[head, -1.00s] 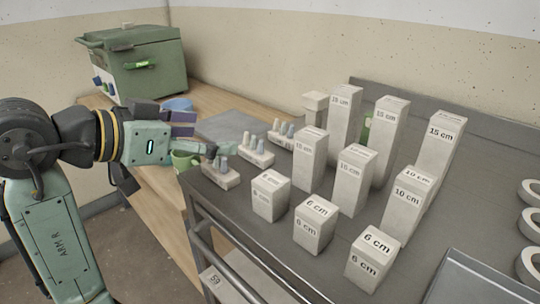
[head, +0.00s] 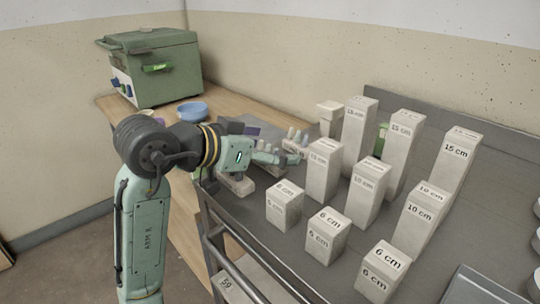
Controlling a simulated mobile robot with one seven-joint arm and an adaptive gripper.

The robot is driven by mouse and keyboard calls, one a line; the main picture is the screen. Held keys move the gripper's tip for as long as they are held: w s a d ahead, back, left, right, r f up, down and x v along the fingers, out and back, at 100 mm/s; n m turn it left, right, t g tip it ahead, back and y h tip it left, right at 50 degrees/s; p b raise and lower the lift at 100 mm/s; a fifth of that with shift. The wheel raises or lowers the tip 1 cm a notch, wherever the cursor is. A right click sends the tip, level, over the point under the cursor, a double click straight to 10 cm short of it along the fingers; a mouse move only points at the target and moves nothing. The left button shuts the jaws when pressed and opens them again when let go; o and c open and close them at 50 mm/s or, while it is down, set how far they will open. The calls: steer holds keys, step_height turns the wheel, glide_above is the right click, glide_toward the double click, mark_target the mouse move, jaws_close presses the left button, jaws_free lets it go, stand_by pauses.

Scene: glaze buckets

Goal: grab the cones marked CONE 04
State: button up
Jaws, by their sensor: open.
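Small grey and pale cones stand in white holder blocks near the grey table's left edge. The far cone block (head: 293,148) is beside the tips of my gripper (head: 288,158), with its cones upright. The near cone block (head: 237,184) sits below my wrist. The middle block is mostly hidden behind my gripper. My gripper is open and points right over the row; I see nothing held in it. The markings on the cones are too small to read, so I cannot tell which are CONE 04.
White posts marked 6 cm (head: 326,236), 10 cm (head: 367,193) and 15 cm (head: 456,160) stand close on the right. A green kiln (head: 153,68) and blue bowl (head: 192,113) sit on the wooden bench (head: 122,107). A tray (head: 485,288) lies front right.

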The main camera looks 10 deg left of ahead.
steer(key=c, duration=1.3)
steer(key=shift+c, duration=0.2)
